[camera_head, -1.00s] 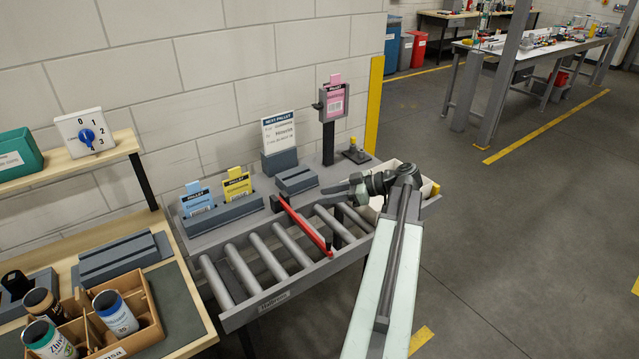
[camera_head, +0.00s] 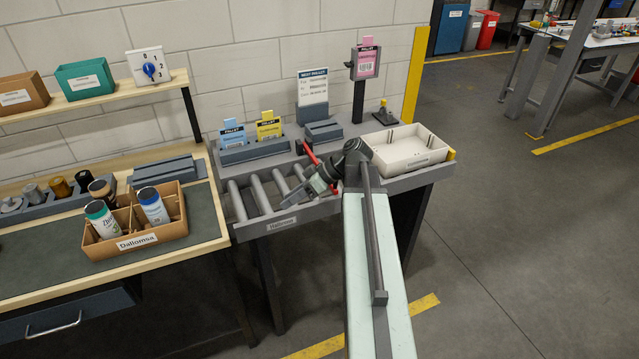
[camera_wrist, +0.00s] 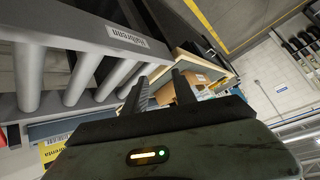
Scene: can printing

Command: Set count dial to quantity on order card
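The count dial (camera_head: 149,68) is a white plate with a blue knob and the numerals 0, 1 and 2, at the right end of the wooden shelf. Its setting is too small to tell. A white card headed "Next pallet" (camera_head: 313,88) stands on a grey holder; its smaller text is unreadable. I cannot tell whether it is the order card. My gripper (camera_head: 314,188) is over the roller conveyor, well right of the dial. In the wrist view my gripper (camera_wrist: 160,92) shows two dark fingers apart with nothing held between them.
A divided box (camera_head: 137,238) holds cans on the workbench. Teal (camera_head: 85,79) and brown (camera_head: 22,94) bins share the shelf. Blue (camera_head: 233,136) and yellow (camera_head: 269,127) pallet cards stand behind the rollers (camera_head: 260,196). A white tray (camera_head: 407,152) is right of my arm.

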